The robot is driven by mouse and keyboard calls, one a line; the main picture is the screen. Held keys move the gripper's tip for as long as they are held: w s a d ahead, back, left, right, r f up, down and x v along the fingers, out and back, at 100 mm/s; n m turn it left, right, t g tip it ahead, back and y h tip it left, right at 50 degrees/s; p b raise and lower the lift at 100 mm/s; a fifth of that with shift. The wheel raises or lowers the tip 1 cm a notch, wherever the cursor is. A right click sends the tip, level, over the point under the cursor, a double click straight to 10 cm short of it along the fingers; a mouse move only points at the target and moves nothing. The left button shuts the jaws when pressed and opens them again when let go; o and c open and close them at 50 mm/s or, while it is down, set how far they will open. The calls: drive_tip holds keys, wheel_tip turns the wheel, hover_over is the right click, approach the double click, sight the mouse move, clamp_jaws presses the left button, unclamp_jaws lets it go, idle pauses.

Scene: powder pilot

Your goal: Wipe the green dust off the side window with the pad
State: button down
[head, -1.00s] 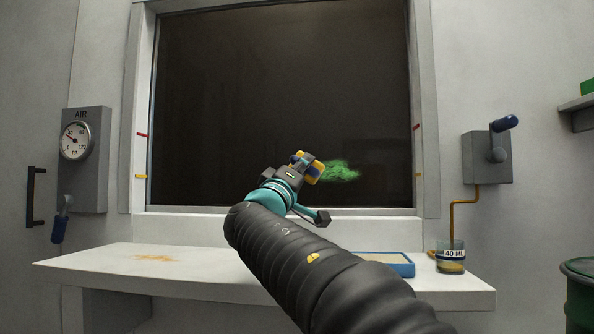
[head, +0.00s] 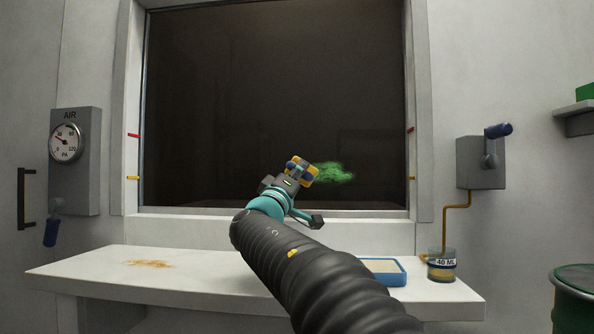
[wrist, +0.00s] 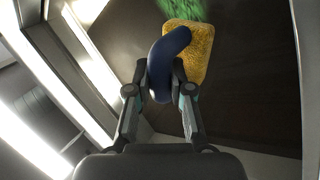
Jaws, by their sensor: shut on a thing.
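The side window (head: 270,90) is a large dark pane in a pale frame. A patch of green dust (head: 334,173) lies on its lower right part; it also shows at the top of the wrist view (wrist: 183,8). My gripper (head: 294,177) is just left of the dust in the head view. In the wrist view my gripper (wrist: 162,88) is shut on the blue handle (wrist: 165,65) of the yellow pad (wrist: 190,50). The pad's far edge is close to the dust. I cannot tell whether the pad touches the glass.
A white shelf (head: 95,277) below the window bears a smear of orange powder (head: 149,264), a blue-rimmed tray (head: 386,268) and a 40 ML jar (head: 441,264). An air gauge (head: 72,150) is on the left, a lever box (head: 481,163) on the right, and a green drum (head: 574,295) at lower right.

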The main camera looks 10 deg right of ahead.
sight(311, 178)
drive_tip(key=shift+w+d, duration=0.3)
drive_tip(key=shift+w, duration=0.6)
idle(0.8)
drive_tip(key=shift+s+d+f+b, duration=0.15)
drive_tip(key=shift+s+d+b, duration=0.15)
drive_tip(key=shift+d+b, duration=0.5)
drive_tip(key=shift+s+d+b, duration=0.35)
drive_tip(key=shift+d+b, duration=0.45)
drive_tip(key=shift+d, duration=0.1)
drive_tip(key=shift+s+d+b, duration=1.4)
drive_tip(key=shift+d+b, duration=1.3)
drive_tip(key=shift+d, duration=2.1)
drive_tip(key=w+a, duration=0.4)
drive_tip(key=a, duration=0.9)
drive_tip(key=shift+w, duration=0.15)
